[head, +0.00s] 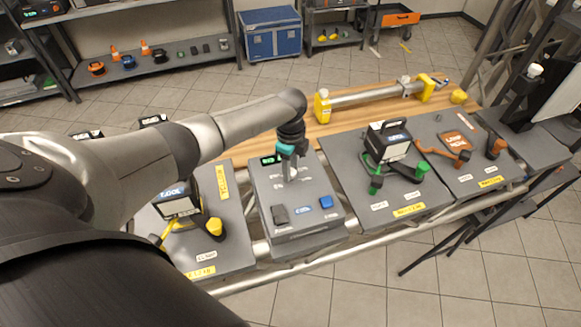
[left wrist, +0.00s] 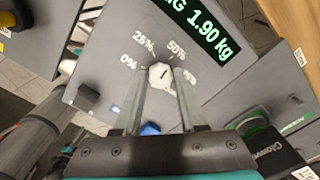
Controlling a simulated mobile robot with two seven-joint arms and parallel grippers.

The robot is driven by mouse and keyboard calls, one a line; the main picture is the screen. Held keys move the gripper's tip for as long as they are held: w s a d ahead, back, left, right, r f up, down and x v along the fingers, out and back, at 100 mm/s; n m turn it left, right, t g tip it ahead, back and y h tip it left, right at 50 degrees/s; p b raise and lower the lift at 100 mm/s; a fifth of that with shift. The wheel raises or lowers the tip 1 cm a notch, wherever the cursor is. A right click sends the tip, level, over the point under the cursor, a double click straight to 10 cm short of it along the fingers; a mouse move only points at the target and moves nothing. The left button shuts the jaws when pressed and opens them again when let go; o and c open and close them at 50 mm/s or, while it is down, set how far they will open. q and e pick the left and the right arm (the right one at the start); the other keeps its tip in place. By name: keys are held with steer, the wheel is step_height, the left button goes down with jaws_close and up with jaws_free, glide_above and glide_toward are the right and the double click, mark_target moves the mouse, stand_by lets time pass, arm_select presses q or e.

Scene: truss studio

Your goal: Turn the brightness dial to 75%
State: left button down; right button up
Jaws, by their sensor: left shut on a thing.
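The brightness dial (left wrist: 160,73) is a small pale knob on a grey box (head: 312,213). Printed marks 0%, 25% and 50% curve around it in the left wrist view, and another mark to its right is partly covered by a finger. My left gripper (head: 289,177) points down at the box top. It also shows in the left wrist view (left wrist: 161,82), its two fingers shut on the dial from either side. In the head view the gripper hides the dial. I cannot tell exactly where the dial's pointer faces. My right gripper is not in view.
A green-lit display (left wrist: 200,28) reads 1.90 kg beside the dial. A black button (head: 280,214) and a blue button (head: 326,202) sit at the box's front. Grey panels with clamps and lamps flank it, and a yellow-ended bar (head: 375,95) lies behind.

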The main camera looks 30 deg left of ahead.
arm_select(q)
steer(key=m+b, duration=0.1)
steer(key=m, duration=0.5)
steer(key=shift+m, duration=0.3)
steer(key=m+b, duration=0.1)
steer(key=m, duration=0.5)
steer(key=shift+m, duration=0.4)
steer(key=shift+c, duration=2.4)
jaws_free()
step_height(320, 180, up, 15)
steer(key=shift+r, duration=0.15)
